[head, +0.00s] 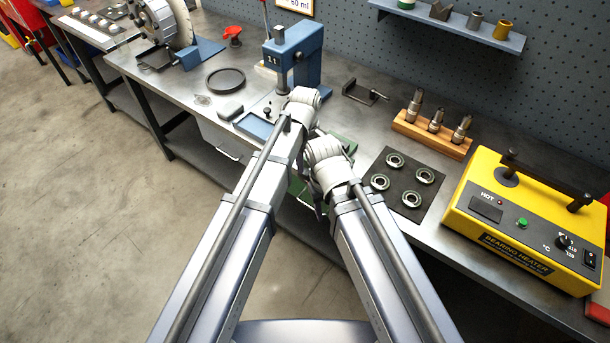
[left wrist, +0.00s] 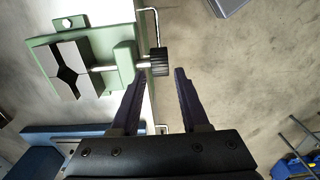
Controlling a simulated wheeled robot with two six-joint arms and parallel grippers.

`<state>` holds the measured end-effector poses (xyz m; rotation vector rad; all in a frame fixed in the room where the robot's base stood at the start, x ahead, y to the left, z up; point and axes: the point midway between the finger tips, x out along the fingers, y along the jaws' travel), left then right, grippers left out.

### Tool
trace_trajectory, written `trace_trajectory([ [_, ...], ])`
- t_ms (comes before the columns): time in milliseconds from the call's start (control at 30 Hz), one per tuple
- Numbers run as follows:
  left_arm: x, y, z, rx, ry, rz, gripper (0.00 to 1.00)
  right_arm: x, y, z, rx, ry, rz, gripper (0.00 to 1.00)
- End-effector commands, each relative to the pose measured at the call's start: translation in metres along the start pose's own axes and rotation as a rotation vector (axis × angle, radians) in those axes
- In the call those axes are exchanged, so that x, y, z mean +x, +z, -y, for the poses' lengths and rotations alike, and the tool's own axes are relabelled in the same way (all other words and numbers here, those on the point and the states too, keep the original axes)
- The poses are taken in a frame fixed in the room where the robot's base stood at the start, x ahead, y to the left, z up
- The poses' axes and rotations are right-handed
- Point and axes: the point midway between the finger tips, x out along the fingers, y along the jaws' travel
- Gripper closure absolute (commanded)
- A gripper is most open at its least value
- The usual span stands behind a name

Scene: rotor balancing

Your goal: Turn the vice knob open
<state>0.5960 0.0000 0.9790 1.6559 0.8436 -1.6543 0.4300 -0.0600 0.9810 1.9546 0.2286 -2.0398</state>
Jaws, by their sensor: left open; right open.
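The green vice (left wrist: 120,55) is at the upper left of the left wrist view, with a V-notched pair of pale jaws. Its black ribbed knob (left wrist: 159,62) sits on a metal screw at the vice's right side. My left gripper (left wrist: 160,71) is open, with the knob in line with the gap between its fingertips; I cannot tell whether they touch. In the head view the green vice (head: 345,146) is mostly hidden behind my arms, and the knob is not visible. My right gripper (head: 319,208) is mostly hidden below its wrist, near the bench's front edge, with no object visible in it.
On the bench (head: 350,110) stand a blue press (head: 300,55), a wooden block (head: 432,135) with metal tools, a dark mat (head: 403,190) with bearings, and a yellow bearing heater (head: 525,225). A black ring (head: 225,80) lies farther left. Floor in front is clear.

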Motion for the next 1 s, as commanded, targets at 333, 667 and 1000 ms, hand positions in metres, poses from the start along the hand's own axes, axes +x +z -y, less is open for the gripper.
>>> trace_trajectory([
  [333, 0.048, 0.0, 0.0, 0.0, 0.0, 0.001, 0.55, 0.048, -0.003, 0.005, 0.0, 0.0, 0.0, 0.5],
  [667, 0.051, 0.0, 0.0, 0.0, 0.0, 0.001, 0.55, 0.051, -0.003, 0.005, 0.0, 0.0, 0.0, 0.5],
  [1000, 0.051, 0.0, 0.0, 0.0, 0.0, 0.001, 0.85, 0.051, -0.003, 0.005, 0.0, 0.0, 0.0, 0.5],
])
